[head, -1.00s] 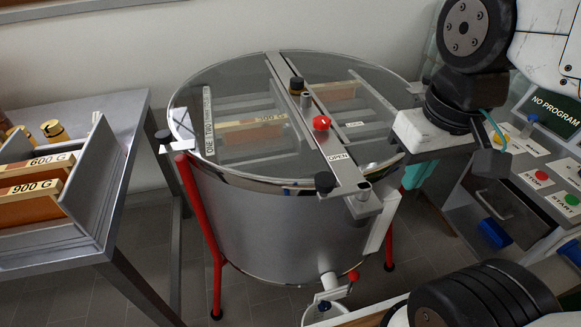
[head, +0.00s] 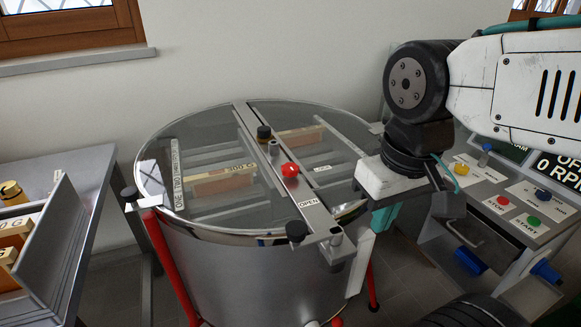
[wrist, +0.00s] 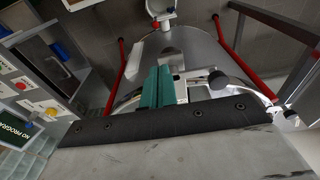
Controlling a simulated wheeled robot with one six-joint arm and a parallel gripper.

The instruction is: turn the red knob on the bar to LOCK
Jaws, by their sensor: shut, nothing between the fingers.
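The red knob (head: 290,170) sits on the metal bar (head: 322,221) that crosses the clear lid of the round steel drum. An OPEN label (head: 308,203) lies on the bar nearer to me. A small white label (head: 322,168) is right of the knob, too small to read surely. Which way the knob points is unclear. My gripper (head: 383,217) hangs right of the drum's rim, apart from the knob, its teal fingers partly hidden. In the wrist view my gripper's teal fingers (wrist: 157,87) are together and empty. The red knob is not seen there.
Black end knobs (head: 297,231) and a dark knob (head: 264,132) stand up from the bar. The control panel (head: 505,190) with coloured buttons is at right. A metal rack with frames (head: 75,235) is at left. Space above the lid is clear.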

